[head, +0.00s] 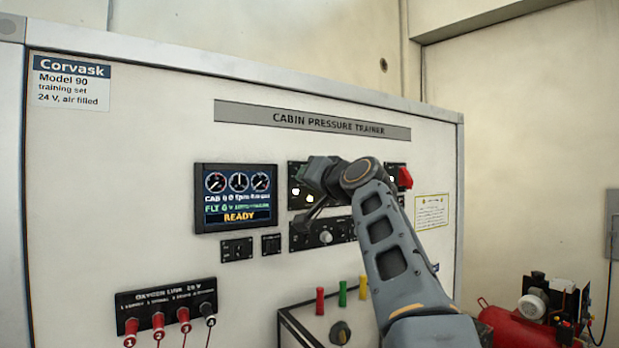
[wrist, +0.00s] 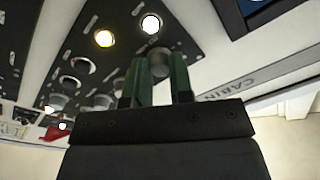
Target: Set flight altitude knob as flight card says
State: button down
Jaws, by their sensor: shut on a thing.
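My gripper (wrist: 158,76) is shut on a round grey knob (wrist: 157,58) on a dark control panel, seen in the wrist view. A green finger stands on either side of the knob. The knob's label and pointer cannot be read. In the head view my arm hides most of this upper panel (head: 293,170) and the knob. The display (head: 236,217) shows dials, a cabin line, a green FLT line that seems to read 0, and READY. A yellow-bordered card (head: 432,211) is right of my arm; its small text is unreadable.
Two lit lamps (wrist: 127,32) and several other knobs (wrist: 101,101) lie near the held knob. A red switch cover (head: 404,178) sits at the panel's right. Below are a lower knob panel (head: 325,237), oxygen sockets (head: 158,321) and coloured handles (head: 342,294). A red compressor (head: 500,326) stands right.

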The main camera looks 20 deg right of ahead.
jog(key=shift+m, duration=0.3)
dwell(0.4)
jog(key=c, duration=1)
grip_release()
jog(key=s+d+b, duration=0.1)
jog(key=s+b, duration=0.4)
jog(key=s, duration=0.8)
jog(key=shift+s+d+f+b, duration=0.25)
jog(key=shift+s+f+b, duration=0.05)
jog(key=shift+s+f, duration=0.1)
